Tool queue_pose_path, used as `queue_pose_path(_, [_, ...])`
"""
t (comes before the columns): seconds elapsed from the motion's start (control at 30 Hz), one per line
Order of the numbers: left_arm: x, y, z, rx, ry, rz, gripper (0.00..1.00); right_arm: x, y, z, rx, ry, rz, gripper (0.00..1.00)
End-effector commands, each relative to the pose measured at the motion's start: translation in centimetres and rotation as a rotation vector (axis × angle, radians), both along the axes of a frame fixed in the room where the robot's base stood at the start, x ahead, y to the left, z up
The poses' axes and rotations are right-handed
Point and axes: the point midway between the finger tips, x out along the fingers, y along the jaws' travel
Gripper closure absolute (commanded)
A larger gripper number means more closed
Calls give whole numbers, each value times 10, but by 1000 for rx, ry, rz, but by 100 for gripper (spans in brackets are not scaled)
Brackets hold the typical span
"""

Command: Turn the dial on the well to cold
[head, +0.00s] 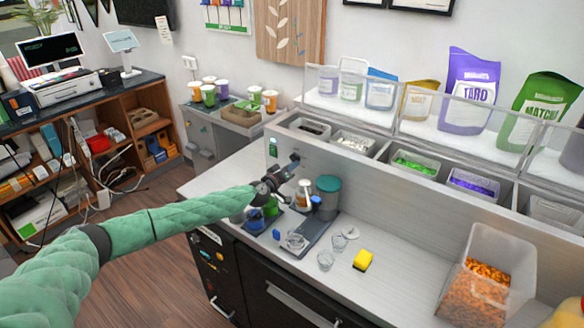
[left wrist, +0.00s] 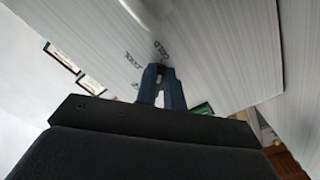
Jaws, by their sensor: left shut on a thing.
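The well (head: 420,205) is the long light-grey unit with ingredient bins behind the counter, and its front panel also fills the top of the left wrist view (left wrist: 215,55). My left gripper (head: 294,160) reaches the left part of this panel. In the left wrist view its two dark fingers (left wrist: 160,72) point at the panel and are shut on the small dial, which they mostly hide. Dark lettering on the panel beside the fingertips appears to read COLD, with a second label to its left. I cannot tell the dial's exact angle. My right gripper is not in view.
Below my left gripper are a teal-lidded container (head: 327,190), a dark tray (head: 310,236) and clear cups (head: 326,260). A yellow sponge (head: 362,260) lies to their right. A tub of orange pieces (head: 485,275) stands at right. The counter between sponge and tub is clear.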

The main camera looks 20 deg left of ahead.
Motion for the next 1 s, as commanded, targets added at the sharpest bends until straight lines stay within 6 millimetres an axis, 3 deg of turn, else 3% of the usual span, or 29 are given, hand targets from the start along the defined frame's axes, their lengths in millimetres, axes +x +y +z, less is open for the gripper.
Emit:
queue_pose_path(0.53, [-1,0,-3,28,-6,-2,100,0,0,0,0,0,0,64])
queue_pose_path(0.57, [-1,0,-3,28,-6,-2,88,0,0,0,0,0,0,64])
queue_pose_path(0.67, [-1,0,-3,27,-7,-1,68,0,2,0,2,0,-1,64])
queue_pose_path(1.0, [-2,1,-2,26,-8,-1,68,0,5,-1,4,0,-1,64])
